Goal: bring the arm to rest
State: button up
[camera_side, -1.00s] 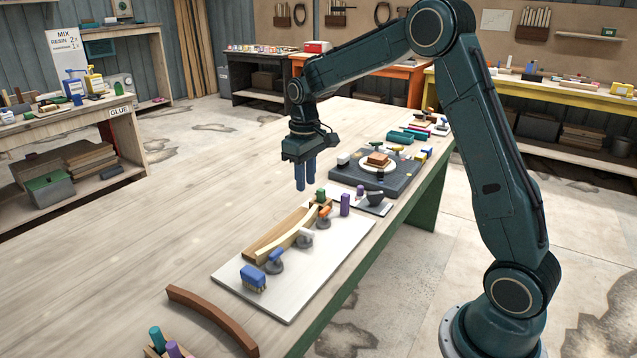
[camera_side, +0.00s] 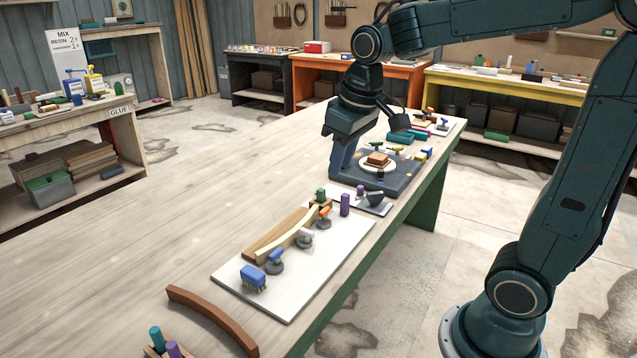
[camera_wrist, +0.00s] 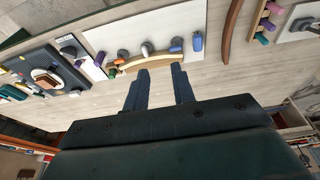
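My gripper (camera_side: 343,158) hangs above the long table, left of the dark grey slab, its fingers pointing down. The wrist view shows the two dark blue fingers apart with nothing between them (camera_wrist: 160,82), so it is open and empty. The pale curved strip (camera_side: 290,240) lies against a brown wooden block (camera_side: 275,233) on the white board (camera_side: 330,258), with several small clamps along it. The strip also shows in the wrist view (camera_wrist: 147,64), beyond the fingertips. No contact between my gripper and any object is visible; its height above the table is hard to tell.
A blue brush (camera_side: 253,278) sits on the white board. A brown curved piece (camera_side: 213,318) lies at the table's near end. The dark slab (camera_side: 400,182) carries a plate with a reddish-brown block (camera_side: 378,159). The table's left half (camera_side: 180,230) is clear.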

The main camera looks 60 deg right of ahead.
jog(key=s+a+t, duration=0.2)
jog(key=s+a, duration=0.2)
jog(key=s, duration=1)
jog(key=shift+s+f+t, duration=0.3)
jog(key=shift+f+t, duration=0.1)
jog(key=shift+w, duration=0.15)
dwell(0.3)
